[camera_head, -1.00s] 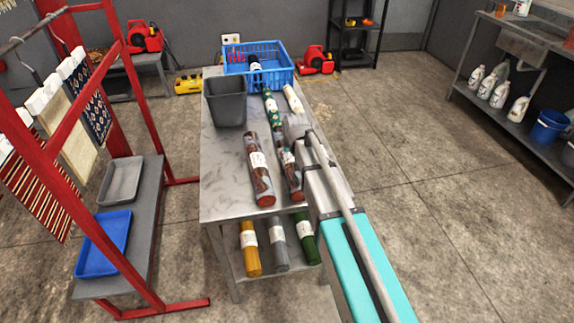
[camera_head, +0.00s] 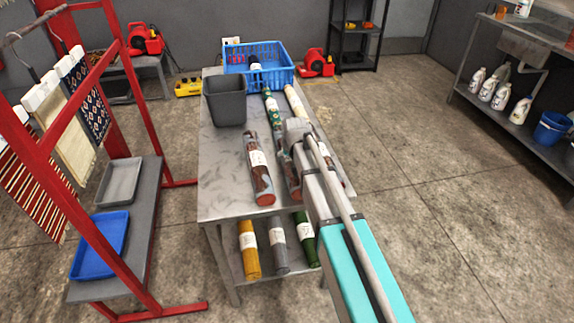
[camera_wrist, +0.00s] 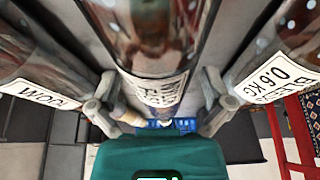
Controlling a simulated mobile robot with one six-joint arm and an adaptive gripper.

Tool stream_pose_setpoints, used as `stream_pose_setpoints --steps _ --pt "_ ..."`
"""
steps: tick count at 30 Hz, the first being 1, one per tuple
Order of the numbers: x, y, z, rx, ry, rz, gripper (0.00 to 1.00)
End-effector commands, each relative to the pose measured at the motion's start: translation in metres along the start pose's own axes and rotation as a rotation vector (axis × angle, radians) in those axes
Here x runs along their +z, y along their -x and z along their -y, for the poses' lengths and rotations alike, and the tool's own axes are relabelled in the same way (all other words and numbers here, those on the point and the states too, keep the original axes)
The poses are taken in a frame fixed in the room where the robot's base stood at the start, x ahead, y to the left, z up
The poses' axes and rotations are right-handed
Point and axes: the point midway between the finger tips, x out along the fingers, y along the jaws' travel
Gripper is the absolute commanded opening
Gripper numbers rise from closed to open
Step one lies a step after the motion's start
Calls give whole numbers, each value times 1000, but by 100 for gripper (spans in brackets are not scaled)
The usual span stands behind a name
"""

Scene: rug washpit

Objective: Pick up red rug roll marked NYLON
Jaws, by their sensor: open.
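In the wrist view, a reddish-brown patterned rug roll (camera_wrist: 150,35) with a white label lies between the fingers of my gripper (camera_wrist: 157,92). Its label is upside down and blurred, and seems to read NYLON. My gripper is open, with one finger on each side of this roll; I cannot tell whether either touches it. A similar roll marked WOOL (camera_wrist: 40,60) lies on the left, and one marked BLEND, 0.6KG (camera_wrist: 285,50) on the right. In the head view, my arm hides the gripper and most of the middle roll; the left patterned roll (camera_head: 260,175) shows clearly.
The metal table (camera_head: 222,180) also holds a grey bin (camera_head: 226,105), a blue crate (camera_head: 270,75), a green roll (camera_head: 270,103) and a cream roll (camera_head: 294,100). Several rolls lie on its lower shelf. A red rack (camera_head: 150,120) stands at left. Floor at right is clear.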

Motion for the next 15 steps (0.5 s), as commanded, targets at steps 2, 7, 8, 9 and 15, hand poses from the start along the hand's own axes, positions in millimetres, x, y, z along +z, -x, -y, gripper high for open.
stream_pose_setpoints --steps 2,7,8,9,15 --pt "0 -10 0 0 0 0 100" --pt "0 -16 0 0 0 0 100" --pt "0 -16 0 0 0 0 100" --pt "0 -16 0 0 0 0 100" --pt "0 -16 -1 0 -1 0 100"
